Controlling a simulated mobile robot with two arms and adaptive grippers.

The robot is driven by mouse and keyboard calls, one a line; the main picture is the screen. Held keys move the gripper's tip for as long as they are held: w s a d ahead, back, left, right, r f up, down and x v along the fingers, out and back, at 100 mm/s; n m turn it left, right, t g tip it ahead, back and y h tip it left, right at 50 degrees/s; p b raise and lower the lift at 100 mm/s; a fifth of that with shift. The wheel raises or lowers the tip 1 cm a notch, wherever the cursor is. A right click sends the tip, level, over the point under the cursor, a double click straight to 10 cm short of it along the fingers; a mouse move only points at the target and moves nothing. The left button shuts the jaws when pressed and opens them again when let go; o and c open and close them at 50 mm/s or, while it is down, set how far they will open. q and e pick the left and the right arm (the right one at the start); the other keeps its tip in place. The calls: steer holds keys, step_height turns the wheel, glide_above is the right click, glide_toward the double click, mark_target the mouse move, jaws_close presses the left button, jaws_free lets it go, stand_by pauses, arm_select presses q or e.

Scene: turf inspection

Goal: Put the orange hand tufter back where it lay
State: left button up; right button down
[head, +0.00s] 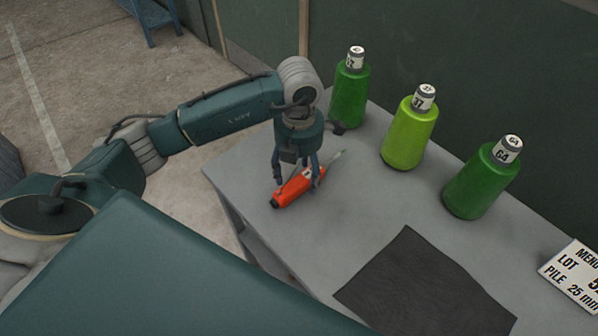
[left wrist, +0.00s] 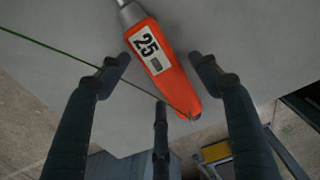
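The orange hand tufter (head: 290,190) lies on the grey table near its left corner, its metal tip pointing to the back right. My left gripper (head: 297,183) is right above it, with fingers down on both sides. In the left wrist view the tufter (left wrist: 170,82) shows a white label reading 25. There the fingers of my left gripper (left wrist: 160,72) stand apart, with a gap between each side finger and the orange body. The gripper is open and holds nothing. My right gripper is not in view.
Three green yarn cones stand along the table's back: a dark green one (head: 350,95), a lime one (head: 408,138) and another green one (head: 480,185). A dark mat (head: 425,290) and a lot sign (head: 575,275) lie to the right. A green strand (left wrist: 50,48) crosses the left wrist view.

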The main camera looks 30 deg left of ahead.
mark_target(299, 176)
arm_select(q)
steer(key=shift+r, duration=0.15)
steer(key=shift+r, duration=0.2)
step_height(299, 176, up, 12)
steer(key=b, duration=0.2)
steer(key=shift+f, duration=0.15)
